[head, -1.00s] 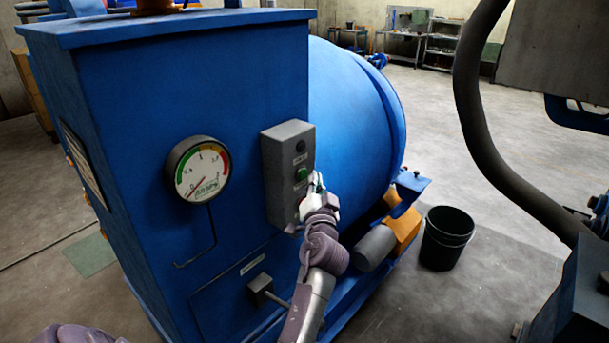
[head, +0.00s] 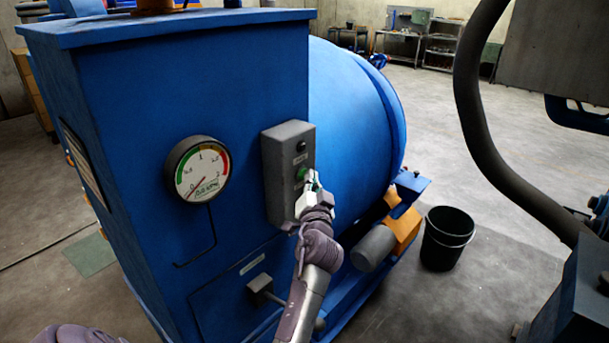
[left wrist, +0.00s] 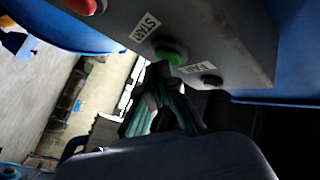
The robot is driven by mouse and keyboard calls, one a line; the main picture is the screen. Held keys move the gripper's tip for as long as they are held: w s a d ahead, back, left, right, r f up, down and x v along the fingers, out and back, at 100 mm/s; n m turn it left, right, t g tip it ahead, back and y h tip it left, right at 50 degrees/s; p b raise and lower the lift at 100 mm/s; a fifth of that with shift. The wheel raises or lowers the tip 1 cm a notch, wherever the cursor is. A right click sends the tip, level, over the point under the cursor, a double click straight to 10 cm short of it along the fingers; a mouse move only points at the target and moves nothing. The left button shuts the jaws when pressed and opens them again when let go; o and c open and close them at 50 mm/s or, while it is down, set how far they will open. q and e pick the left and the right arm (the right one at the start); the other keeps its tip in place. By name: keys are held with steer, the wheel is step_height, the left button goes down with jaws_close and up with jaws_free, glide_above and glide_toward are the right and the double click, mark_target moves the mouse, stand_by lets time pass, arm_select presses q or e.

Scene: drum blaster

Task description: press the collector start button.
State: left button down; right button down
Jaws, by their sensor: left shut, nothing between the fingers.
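A grey control box (head: 276,178) is fixed to the front of the blue collector cabinet (head: 130,130). It bears a green button (head: 301,174), which also shows in the left wrist view (left wrist: 170,55) next to a START label (left wrist: 146,26). My left gripper (head: 312,182) is shut and empty, with its fingertips close to the green button. In the left wrist view the fingertips (left wrist: 158,72) overlap the button's lower edge; I cannot tell whether they touch it. My right gripper is not in view.
A red button (left wrist: 82,6) and a small dark knob or lamp (left wrist: 212,80) by a FAN label sit on the same box. A round gauge (head: 198,169) is left of the box.

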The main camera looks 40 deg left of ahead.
arm_select(q)
steer(key=shift+a, duration=0.25)
steer(key=shift+d, duration=0.1)
stand_by(0.5)
steer(key=shift+d+b, duration=0.45)
steer(key=shift+d, duration=0.3)
steer(key=shift+d, duration=0.1)
